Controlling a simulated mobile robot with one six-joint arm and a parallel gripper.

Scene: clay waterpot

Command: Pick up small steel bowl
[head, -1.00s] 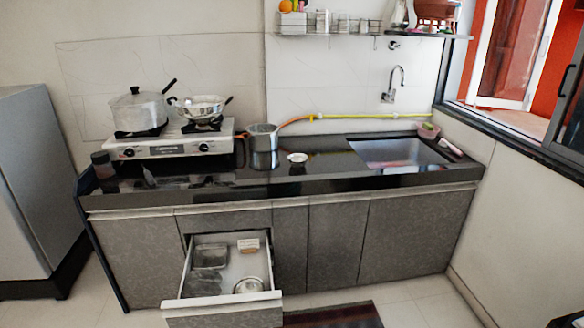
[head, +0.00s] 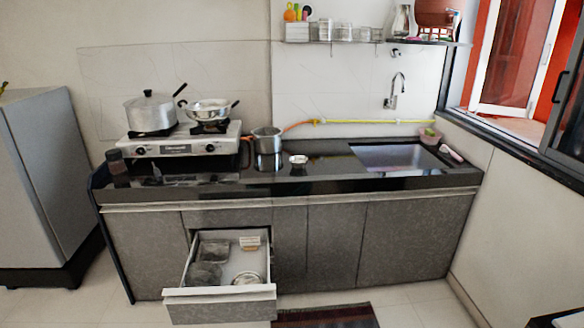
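A small steel bowl (head: 299,160) sits upright on the black counter (head: 330,170), between the steel pot and the sink. A round shiny dish (head: 246,279) lies at the front right inside the open drawer (head: 219,293); it is too small to tell exactly what it is. My gripper is not in view.
A lidded pot (head: 150,114) and a steel pan (head: 209,110) stand on the gas stove (head: 178,148). A steel pot (head: 267,142) stands left of the bowl, the sink (head: 400,159) to its right.

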